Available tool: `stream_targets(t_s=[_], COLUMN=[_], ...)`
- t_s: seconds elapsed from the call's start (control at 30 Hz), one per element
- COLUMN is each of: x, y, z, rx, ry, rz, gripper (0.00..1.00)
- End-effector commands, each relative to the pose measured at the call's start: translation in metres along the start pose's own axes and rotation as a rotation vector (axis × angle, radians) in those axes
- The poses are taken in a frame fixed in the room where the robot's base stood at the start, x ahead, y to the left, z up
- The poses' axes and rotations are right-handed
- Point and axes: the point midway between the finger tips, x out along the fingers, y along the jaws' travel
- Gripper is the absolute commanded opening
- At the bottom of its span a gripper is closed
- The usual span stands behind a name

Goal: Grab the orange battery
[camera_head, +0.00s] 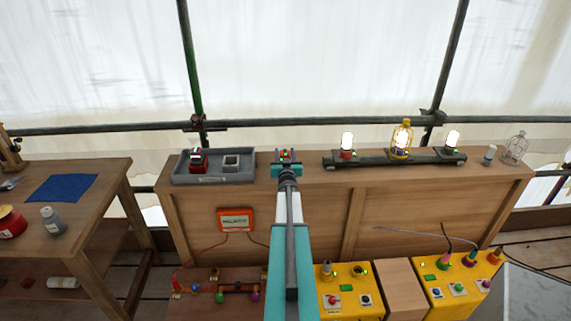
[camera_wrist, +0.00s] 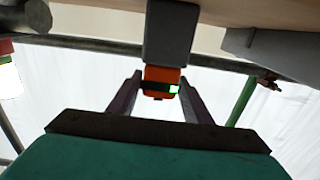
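The orange battery (camera_wrist: 164,76) has a black band and a small green light. In the wrist view it sits at the end of a grey block (camera_wrist: 172,35). My gripper (camera_wrist: 160,82) has its two dark fingers on either side of the battery, with the tips beside it. The fingers look spread, with narrow gaps to the battery; firm contact is not visible. In the head view my gripper (camera_head: 287,158) is at the top of the wooden cabinet (camera_head: 320,190), and the battery is mostly hidden behind it.
A grey tray (camera_head: 213,178) on the left of the cabinet top holds a red-and-black unit (camera_head: 198,160) and a pale square socket (camera_head: 231,162). Lit lamps (camera_head: 401,140) stand on a dark bar at the right. A side table (camera_head: 105,190) is at the left.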

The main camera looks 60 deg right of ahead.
Motion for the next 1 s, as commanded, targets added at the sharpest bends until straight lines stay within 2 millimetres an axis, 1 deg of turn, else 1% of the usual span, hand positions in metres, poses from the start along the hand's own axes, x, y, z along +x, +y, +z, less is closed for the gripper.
stream_targets(t_s=[0.03,0.17,0.2,0.23,0.27,0.67,0.87,1.0], x=[0.0,0.0,0.0,0.0,0.0,0.0,0.0,-0.001], y=[0.0,0.0,0.0,0.0,0.0,0.0,0.0,0.0], z=[0.0,0.0,0.0,0.0,0.0,-0.002,-0.011,-0.022], rx=[0.0,0.0,0.0,0.0,0.0,0.0,0.001,0.0], ry=[0.0,0.0,0.0,0.0,0.0,0.002,0.004,0.005], rz=[0.0,0.0,0.0,0.0,0.0,0.0,0.0,0.0], gripper=[0.36,0.14,0.07,0.02,0.0,0.0,0.0,0.0])
